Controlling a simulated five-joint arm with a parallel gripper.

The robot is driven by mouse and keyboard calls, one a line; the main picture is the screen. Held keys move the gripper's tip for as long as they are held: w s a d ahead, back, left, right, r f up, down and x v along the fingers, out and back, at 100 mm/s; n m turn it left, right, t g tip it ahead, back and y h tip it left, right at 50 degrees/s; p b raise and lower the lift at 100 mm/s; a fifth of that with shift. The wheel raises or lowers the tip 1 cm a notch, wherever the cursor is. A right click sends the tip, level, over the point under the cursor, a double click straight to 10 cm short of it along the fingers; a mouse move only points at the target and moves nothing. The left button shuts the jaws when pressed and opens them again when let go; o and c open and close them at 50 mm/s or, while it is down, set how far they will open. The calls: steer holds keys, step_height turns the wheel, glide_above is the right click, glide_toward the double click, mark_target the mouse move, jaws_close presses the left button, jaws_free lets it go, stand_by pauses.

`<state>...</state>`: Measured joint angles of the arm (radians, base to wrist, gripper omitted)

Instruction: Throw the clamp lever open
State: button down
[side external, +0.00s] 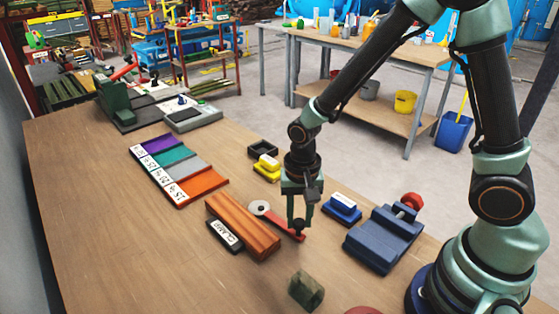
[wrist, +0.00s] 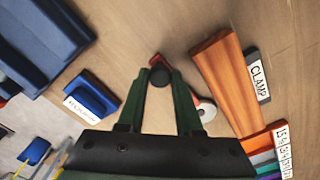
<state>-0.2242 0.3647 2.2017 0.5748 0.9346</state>
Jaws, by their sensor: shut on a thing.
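The clamp lever (side external: 280,222) is a red bar lying low over the table, running from a pale round disc (side external: 259,208) with a red centre to a dark knob at its other end. The disc also shows in the wrist view (wrist: 206,112), right of my fingers. My gripper (side external: 298,224) points down and is shut on the dark knob (wrist: 160,76) at the lever's end. In the wrist view the fingers close around the knob, with a bit of red just beyond it. Most of the lever is hidden there by a finger.
A long orange-brown wooden block (side external: 242,226) lies beside the disc, with a CLAMP label (side external: 225,235) along its far side. A blue vise-like block (side external: 382,238) and a small blue labelled block (side external: 342,210) stand right. A dark green block (side external: 307,290) lies in front.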

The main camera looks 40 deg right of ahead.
steer(key=shift+a+m, duration=0.5)
steer(key=shift+a, duration=0.05)
steer(key=c, duration=0.6)
jaws_free()
steer(key=shift+a, duration=0.1)
steer(key=shift+r, duration=0.15)
step_height(320, 180, up, 12)
steer(key=shift+f, duration=0.1)
steer(key=s+d+r+n+t, duration=0.1)
steer(key=d+r+n+t, duration=0.1)
steer(key=d+r+n, duration=0.1)
steer(key=s+d+r+n+t, duration=0.1)
steer(key=s+d+r+n, duration=0.1)
steer(key=d+r+n, duration=0.1)
steer(key=s+d+r+n+t, duration=0.1)
steer(key=d+r+n+t, duration=0.1)
steer(key=n, duration=0.1)
steer(key=shift+s+d+r+t, duration=0.25)
steer(key=shift+d+r+t, duration=0.05)
steer(key=shift+d+r, duration=0.1)
